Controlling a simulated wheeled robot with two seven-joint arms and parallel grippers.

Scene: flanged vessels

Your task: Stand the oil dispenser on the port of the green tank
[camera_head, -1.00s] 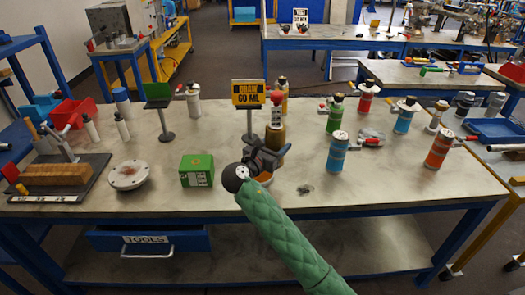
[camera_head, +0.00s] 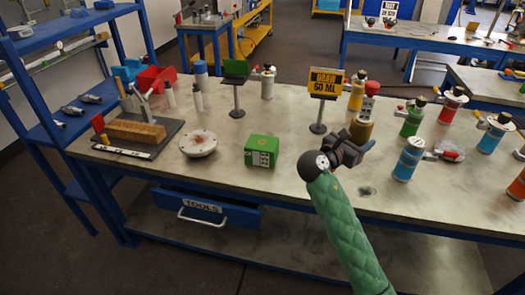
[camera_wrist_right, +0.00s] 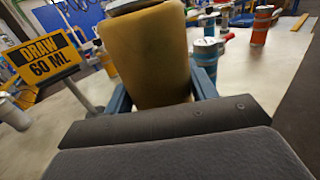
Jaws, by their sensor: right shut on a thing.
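The oil dispenser (camera_head: 361,131) is a gold-brown bottle with a red and white top. It also fills the upper middle of the right wrist view (camera_wrist_right: 150,60), where its top is cut off. My right gripper (camera_head: 352,147) is shut on it, with a blue finger on each side, and it looks upright. I cannot tell whether its base touches the table. The green tank (camera_head: 410,122) is a small upright green cylinder with a dark top and a side fitting, standing to the right of the dispenser. Its port is too small to make out. My left gripper is not in view.
Blue (camera_head: 408,160), red (camera_head: 450,108) and yellow (camera_head: 356,95) vessels stand around. A green box (camera_head: 262,150) and a round metal flange (camera_head: 198,143) lie left.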

